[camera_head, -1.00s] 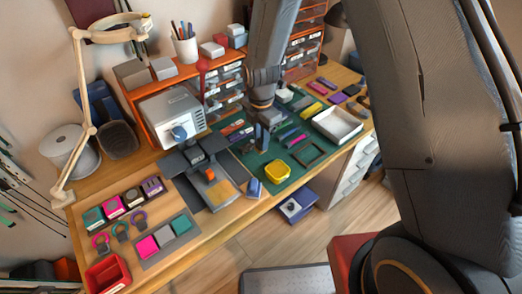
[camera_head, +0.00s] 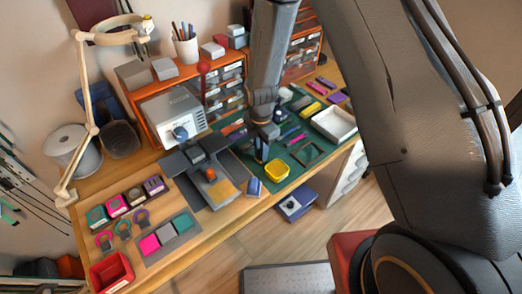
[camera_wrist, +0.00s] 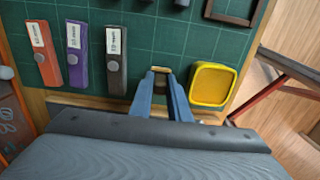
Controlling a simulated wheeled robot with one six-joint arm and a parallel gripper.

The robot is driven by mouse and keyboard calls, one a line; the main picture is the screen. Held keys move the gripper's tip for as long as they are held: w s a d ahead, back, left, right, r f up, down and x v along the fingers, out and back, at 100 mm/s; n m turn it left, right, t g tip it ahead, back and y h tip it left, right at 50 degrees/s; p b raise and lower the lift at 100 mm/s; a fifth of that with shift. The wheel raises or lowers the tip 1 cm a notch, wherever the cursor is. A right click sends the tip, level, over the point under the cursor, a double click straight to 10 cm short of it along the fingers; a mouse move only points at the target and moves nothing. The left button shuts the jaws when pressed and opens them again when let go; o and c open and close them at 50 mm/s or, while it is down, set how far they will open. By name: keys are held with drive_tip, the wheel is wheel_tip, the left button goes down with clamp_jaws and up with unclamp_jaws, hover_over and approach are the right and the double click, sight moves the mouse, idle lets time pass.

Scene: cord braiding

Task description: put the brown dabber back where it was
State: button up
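My gripper (camera_head: 262,152) is over the front part of the green mat, just left of a yellow box (camera_head: 277,171). In the wrist view, the blue fingers of my gripper (camera_wrist: 161,88) stand either side of a small dark brown piece with a tan end (camera_wrist: 161,79), which looks like the brown dabber. The fingers appear closed on its sides. Most of it is hidden between the fingers, and I cannot tell whether it touches the mat. The head view does not show it clearly.
The yellow box (camera_wrist: 212,84) is close on the right in the wrist view. Labelled orange (camera_wrist: 44,52), purple (camera_wrist: 77,55) and dark (camera_wrist: 116,60) bars lie to the left. A white tray (camera_head: 334,123) stands at the mat's right. Bare mat lies beyond the fingers.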

drive_tip(key=o, duration=0.4)
drive_tip(key=shift+o, duration=0.2)
wheel_tip(320, 180, up, 12)
drive_tip(key=b, duration=0.3)
drive_tip(key=shift+r, duration=0.2)
drive_tip(key=s+d+r+m, duration=0.4)
drive_tip(key=s+d+m, duration=0.3)
drive_tip(key=m, duration=0.5)
drive_tip(key=s+d+r+m+t, duration=0.1)
drive_tip(key=s+d+r+m, duration=0.3)
drive_tip(key=s+d+m, duration=0.3)
drive_tip(key=s+m, duration=0.1)
drive_tip(key=m, duration=0.4)
drive_tip(key=shift+s+d+r+m, duration=0.15)
drive_tip(key=shift+d+r+m, duration=0.05)
drive_tip(key=shift+d+m, duration=0.2)
